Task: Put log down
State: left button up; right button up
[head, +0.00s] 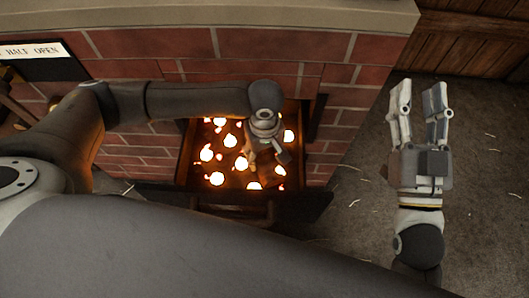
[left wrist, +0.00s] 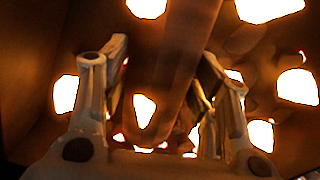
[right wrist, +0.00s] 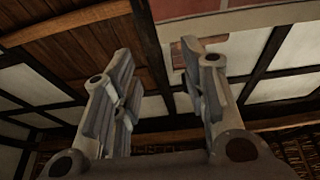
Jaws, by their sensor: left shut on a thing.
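The log (left wrist: 182,62) is a long brown piece running between the fingers in the left wrist view, over a glowing background. My left gripper (head: 268,142) reaches into the brick fireplace's fire opening and is shut on the log. In the head view only a small brown part of the log (head: 250,157) shows beside the gripper; the rest is hidden. Whether the log touches the embers cannot be told. My left fingers also show in the left wrist view (left wrist: 160,85). My right gripper (head: 419,97) is open and empty at the right, away from the fireplace.
Bright embers (head: 216,178) glow in the firebox around the left gripper. A brick wall (head: 135,138) surrounds the opening, with a dark ledge (head: 305,207) in front. Straw-strewn floor (head: 355,215) is free at the right.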

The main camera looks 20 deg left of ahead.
aim_at(265, 152)
jog(key=shift+r, duration=0.1)
pick_arm(q)
jog(key=shift+f, duration=0.1)
pick_arm(e)
jog(key=shift+s+r+t, duration=0.15)
jog(key=shift+r+t, duration=0.15)
pick_arm(q)
jog(key=o, duration=1.2)
jog(key=shift+c, duration=0.2)
pick_arm(e)
jog(key=shift+r, duration=0.1)
pick_arm(q)
notch_tip(265, 152, up, 6)
jog(key=shift+f+p, duration=0.1)
jog(key=shift+p, duration=0.7)
notch_tip(265, 152, up, 6)
jog(key=shift+f+p, duration=0.25)
jog(key=shift+p, duration=0.35)
jog(key=shift+r, duration=0.45)
pick_arm(e)
notch_tip(265, 152, down, 14)
jog(key=d+g+h, duration=0.2)
jog(key=g, duration=0.6)
jog(key=shift+s+h, duration=0.3)
jog(key=shift+h, duration=0.1)
